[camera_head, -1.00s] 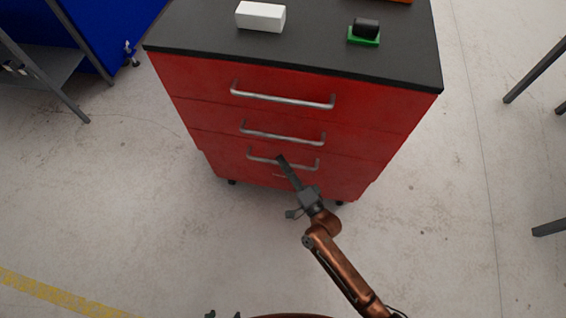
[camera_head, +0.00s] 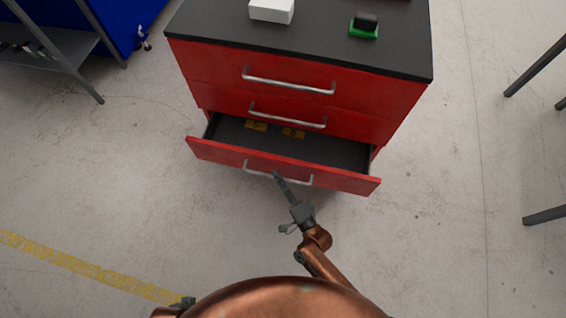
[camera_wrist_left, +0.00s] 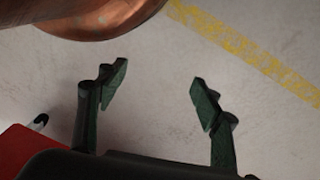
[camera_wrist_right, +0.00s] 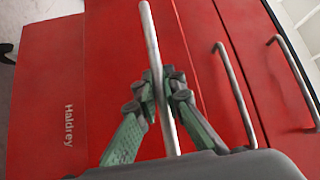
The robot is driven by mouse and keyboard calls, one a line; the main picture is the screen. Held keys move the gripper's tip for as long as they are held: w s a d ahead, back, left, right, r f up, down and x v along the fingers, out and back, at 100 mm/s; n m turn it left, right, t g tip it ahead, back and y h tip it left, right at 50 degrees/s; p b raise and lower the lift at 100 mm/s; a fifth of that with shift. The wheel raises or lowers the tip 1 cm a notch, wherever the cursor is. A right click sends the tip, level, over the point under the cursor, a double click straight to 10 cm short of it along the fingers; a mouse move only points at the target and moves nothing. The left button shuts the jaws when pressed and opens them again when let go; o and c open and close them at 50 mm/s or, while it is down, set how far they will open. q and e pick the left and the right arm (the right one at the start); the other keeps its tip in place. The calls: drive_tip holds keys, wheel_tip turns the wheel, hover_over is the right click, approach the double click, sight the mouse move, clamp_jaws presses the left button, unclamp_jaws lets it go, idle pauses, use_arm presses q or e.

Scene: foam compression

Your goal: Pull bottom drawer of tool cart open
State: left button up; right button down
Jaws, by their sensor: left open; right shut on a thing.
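The red tool cart (camera_head: 395,105) has a dark top. Its lowest visible drawer (camera_head: 338,180) is out toward me, showing a dark interior. This drawer's silver bar handle (camera_head: 249,168) also shows in the right wrist view (camera_wrist_right: 149,30). My right gripper (camera_head: 277,176) is shut on that handle, with its fingers either side of the bar in the right wrist view (camera_wrist_right: 161,90). My left gripper (camera_wrist_left: 155,95) is open and empty above the floor. Only a little of it shows at the bottom of the head view.
Two small yellow things (camera_head: 256,125) lie in the drawer. The two upper drawers are closed. A white block (camera_head: 272,10) and a green and black item (camera_head: 364,27) stand on the cart top. A grey shelf stands left; open floor lies around the cart.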

use_arm(q)
wheel_tip(320, 180, down, 6)
drive_tip(key=s+a+g+p, duration=0.1)
drive_tip(key=s+a+p, duration=0.1)
drive_tip(key=p, duration=0.1)
drive_tip(key=shift+s+a+y, duration=0.3)
drive_tip(key=shift+s+y, duration=0.05)
drive_tip(key=shift+y, duration=0.05)
use_arm(e)
drive_tip(key=s+a, duration=0.3)
drive_tip(key=s, duration=1)
drive_tip(key=shift+s+a, duration=0.2)
drive_tip(key=shift+a, duration=0.05)
drive_tip(key=shift+f, duration=0.1)
drive_tip(key=c, duration=2)
unclamp_jaws()
